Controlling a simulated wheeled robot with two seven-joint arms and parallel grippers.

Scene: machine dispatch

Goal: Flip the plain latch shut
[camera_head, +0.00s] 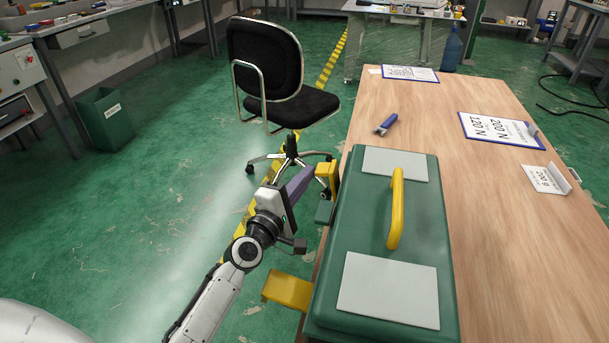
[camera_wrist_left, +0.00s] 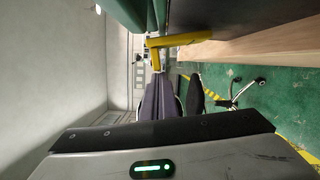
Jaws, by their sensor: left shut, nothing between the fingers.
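A green toolbox (camera_head: 408,235) with a yellow top handle (camera_head: 396,208) stands on the wooden table. Two yellow latches are on its left side. The near latch (camera_head: 287,290) sticks outward from the box. The far latch (camera_head: 328,178) stands by the box's far left corner, with a green piece below it. My left gripper (camera_head: 308,177) is shut and empty, its purple fingers right beside the far latch. In the left wrist view the fingertips (camera_wrist_left: 158,78) are just below a yellow latch (camera_wrist_left: 180,39); contact is unclear. I cannot tell which latch is the plain one.
The wooden table (camera_head: 490,240) carries a small blue object (camera_head: 386,124) and several sign cards beyond the box. An office chair (camera_head: 275,80) stands on the floor past my left gripper.

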